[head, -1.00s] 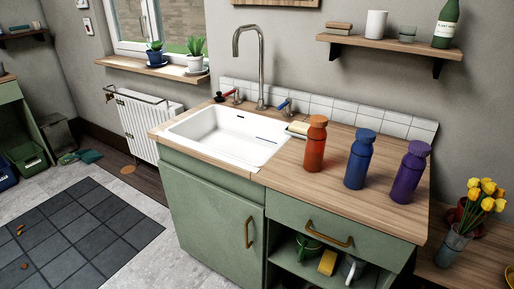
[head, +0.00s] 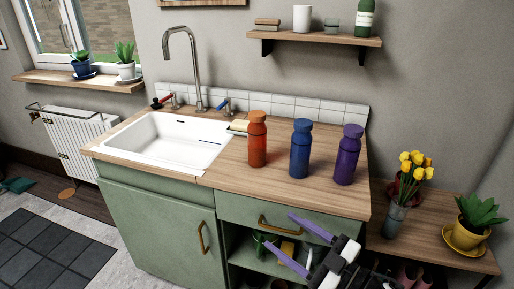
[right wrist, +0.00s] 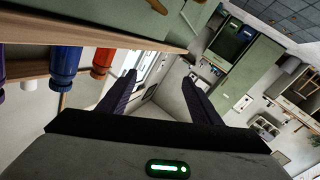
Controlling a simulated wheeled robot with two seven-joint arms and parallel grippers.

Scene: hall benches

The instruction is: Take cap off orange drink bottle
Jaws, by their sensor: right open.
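An orange bottle (head: 257,143) with an orange-brown cap (head: 257,116) stands upright on the wooden counter (head: 225,180), right of the sink. A blue bottle (head: 300,152) and a purple bottle (head: 347,158) stand in a row to its right. My right gripper (head: 292,238) is open and empty, low in front of the cabinet, below and apart from the bottles. In the right wrist view the orange bottle (right wrist: 101,62) shows at the upper left beside the blue bottle (right wrist: 66,68), both outside the open fingers (right wrist: 157,80). My left gripper is not in view.
A white sink (head: 170,142) with a tall tap (head: 190,65) is left of the bottles. A shelf (head: 315,37) hangs on the wall above. A lower bench (head: 440,246) with yellow flowers (head: 412,168) and a potted plant (head: 474,222) stands at the right.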

